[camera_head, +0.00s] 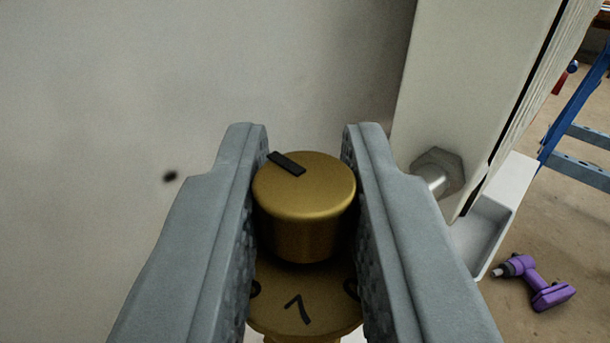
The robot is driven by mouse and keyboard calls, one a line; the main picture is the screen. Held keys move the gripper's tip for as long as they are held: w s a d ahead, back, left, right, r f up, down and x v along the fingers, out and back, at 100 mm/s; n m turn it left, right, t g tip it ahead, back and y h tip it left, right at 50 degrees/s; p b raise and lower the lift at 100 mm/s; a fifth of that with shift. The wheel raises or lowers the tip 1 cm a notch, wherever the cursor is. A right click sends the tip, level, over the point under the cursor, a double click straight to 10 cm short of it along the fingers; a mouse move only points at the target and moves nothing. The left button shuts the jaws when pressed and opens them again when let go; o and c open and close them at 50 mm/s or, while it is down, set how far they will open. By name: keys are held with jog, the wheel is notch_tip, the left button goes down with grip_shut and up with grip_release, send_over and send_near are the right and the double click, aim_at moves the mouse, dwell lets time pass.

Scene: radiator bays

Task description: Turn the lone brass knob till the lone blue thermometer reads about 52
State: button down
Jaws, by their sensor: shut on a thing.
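The brass knob (305,210) is in the middle of the camera_head view. It has a black pointer mark on top, turned toward the upper left. Below it is a brass dial base (325,314) with dark marks, one like a 7 or a tick; the others are partly hidden. My gripper (305,185) is around the knob, one grey jaw on each side, shut on it. No blue thermometer shows in this view.
A pale radiator (460,80) with a hex fitting (437,172) stands just right of the jaws. Below it is a white tray (515,190). A purple drill (540,285) lies on the floor. A blue ladder (570,110) stands farther right. A plain wall (150,80) fills the left.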

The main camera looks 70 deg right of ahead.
jog(key=shift+g, duration=0.3)
jog(key=c, duration=1.3)
grip_release()
jog(key=shift+a, duration=0.1)
jog(key=v, duration=1.7)
jog(key=shift+a+f, duration=0.15)
